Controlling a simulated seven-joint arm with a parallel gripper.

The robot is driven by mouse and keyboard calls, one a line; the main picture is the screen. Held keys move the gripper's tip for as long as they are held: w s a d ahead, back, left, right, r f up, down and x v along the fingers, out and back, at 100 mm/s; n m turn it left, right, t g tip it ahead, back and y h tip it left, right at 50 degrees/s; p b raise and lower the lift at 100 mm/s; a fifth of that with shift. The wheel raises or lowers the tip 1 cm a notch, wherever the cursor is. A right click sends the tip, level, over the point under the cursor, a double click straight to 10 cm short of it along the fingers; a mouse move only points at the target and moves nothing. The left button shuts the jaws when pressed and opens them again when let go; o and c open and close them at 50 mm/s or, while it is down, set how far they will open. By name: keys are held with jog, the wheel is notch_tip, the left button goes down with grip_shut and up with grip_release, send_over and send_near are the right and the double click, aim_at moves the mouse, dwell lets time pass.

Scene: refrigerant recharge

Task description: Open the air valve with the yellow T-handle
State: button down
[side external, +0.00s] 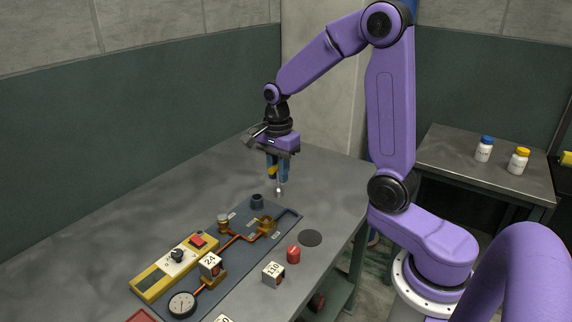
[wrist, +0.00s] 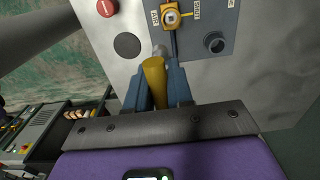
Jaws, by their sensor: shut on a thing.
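My gripper (side external: 278,172) is shut on the yellow T-handle (side external: 272,171) and holds it above the table, with its silver shaft pointing down. In the wrist view the yellow handle (wrist: 153,78) lies between the blue fingers, and its silver end shows beyond them. The brass air valve (side external: 266,226) sits on the dark panel, below the handle and apart from it. In the wrist view the valve (wrist: 173,17) shows a square stem on top and labels on both sides; one reads SHUT.
A dark empty-looking cup (side external: 257,202) stands on the panel near the valve. A red cylinder (side external: 293,254), a dark disc (side external: 310,238) and a block marked 130 (side external: 273,274) are near the front. A yellow box (side external: 174,266) and a gauge (side external: 182,304) lie left.

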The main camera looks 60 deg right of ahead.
jog(key=shift+w+a+f, duration=0.4)
jog(key=shift+f, duration=0.7)
jog(key=shift+w+a+f, duration=0.45)
jog(key=shift+f, duration=0.7)
jog(key=shift+w+a+f, duration=0.4)
jog(key=shift+f, duration=0.7)
jog(key=shift+f, duration=1.15)
jog(key=shift+n, duration=1.6)
